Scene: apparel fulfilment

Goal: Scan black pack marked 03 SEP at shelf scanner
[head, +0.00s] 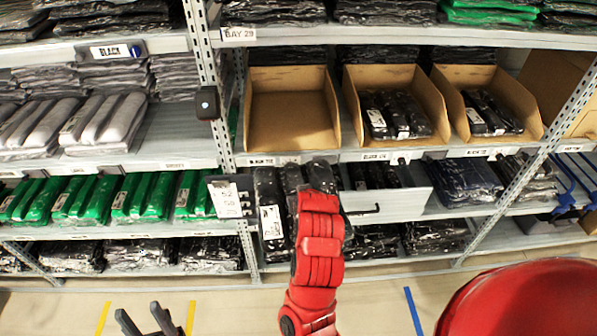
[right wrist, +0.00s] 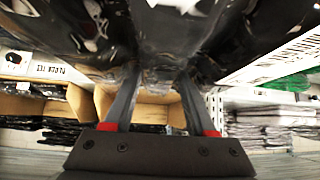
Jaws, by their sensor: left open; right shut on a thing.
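A black pack (head: 268,190) in glossy wrap with a white label is in front of the shelves in the head view. The label print is too small to read. My right gripper (right wrist: 158,80) is shut on this pack, which fills the top of the right wrist view (right wrist: 110,45). In the head view my red arm hides part of the pack and most of that gripper. A small black device, likely the shelf scanner (head: 207,103), is on the upright post, up and left of the pack and apart from it. My left gripper (head: 148,321) is open and empty at the bottom left.
An empty cardboard bin (head: 249,118) stands right of the post; two more bins (head: 437,98) (head: 533,98) hold black packs. A sign card (head: 231,197) and a pale panel with a handle (head: 412,203) flank the held pack. Green packs (head: 147,198) fill the lower left shelf.

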